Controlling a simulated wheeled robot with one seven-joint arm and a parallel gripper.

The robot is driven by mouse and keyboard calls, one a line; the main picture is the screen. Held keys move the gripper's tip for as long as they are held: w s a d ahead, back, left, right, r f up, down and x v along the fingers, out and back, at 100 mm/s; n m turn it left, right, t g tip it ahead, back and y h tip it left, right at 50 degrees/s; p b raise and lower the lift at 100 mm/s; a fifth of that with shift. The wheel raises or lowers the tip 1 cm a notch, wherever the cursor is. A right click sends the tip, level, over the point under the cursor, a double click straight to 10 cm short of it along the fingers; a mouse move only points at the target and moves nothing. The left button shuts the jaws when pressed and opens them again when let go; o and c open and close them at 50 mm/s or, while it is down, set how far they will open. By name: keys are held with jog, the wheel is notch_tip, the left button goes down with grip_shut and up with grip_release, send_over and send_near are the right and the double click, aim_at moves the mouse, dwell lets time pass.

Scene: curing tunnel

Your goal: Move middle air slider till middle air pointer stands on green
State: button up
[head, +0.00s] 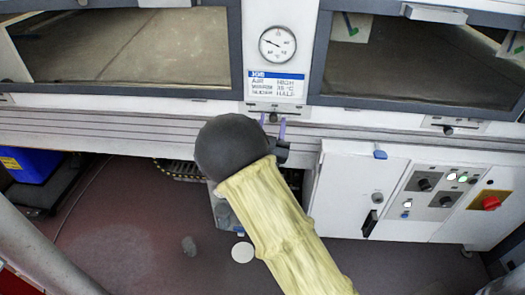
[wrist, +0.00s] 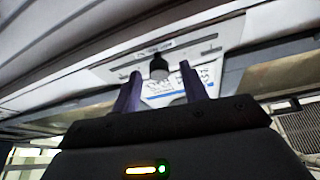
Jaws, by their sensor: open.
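The middle air slider is a small black knob (head: 273,117) on a pale slotted plate under the job card, below the middle of the tunnel front. In the wrist view the knob (wrist: 160,68) stands between the two purple fingers, with the slot line running to both sides. My gripper (head: 272,126) is open, its fingers to the left and right of the knob; I cannot tell whether either touches it. The fingers also show in the wrist view (wrist: 159,80). I cannot make out a middle air pointer or a green mark for it in either view.
A round dial (head: 277,43) with a dark needle is above the job card (head: 277,85). Another slider (head: 448,130) is on the right. A white control box (head: 345,185) with switches and a red button (head: 491,203) stands lower right. A blue bin (head: 32,165) is at left.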

jog(key=b+v, duration=0.1)
jog(key=v, duration=1.5)
jog(key=shift+s, duration=0.4)
jog(key=shift+f, duration=0.1)
jog(key=w+d+f+m+g+y, duration=0.1)
jog(key=w+d+f+g, duration=0.5)
jog(key=d+g, duration=0.3)
jog(key=s+d+r+n+g+y, duration=0.1)
jog(key=s+d+n+g, duration=0.1)
jog(key=s+d+g, duration=0.45)
jog(key=s+d+r+n+g+y, duration=0.15)
jog(key=s+d+g, duration=0.25)
jog(key=s, duration=0.6)
jog(key=w+p+v, duration=0.2)
jog(key=p+v, duration=1)
jog(key=w+a+r+p+v, duration=0.1)
jog(key=w+p+v, duration=0.2)
jog(key=p+v, duration=0.9)
jog(key=shift+w+a+r+n+h+p, duration=0.35)
jog(key=shift+w+a+r+n+p, duration=0.1)
jog(key=shift+p, duration=0.35)
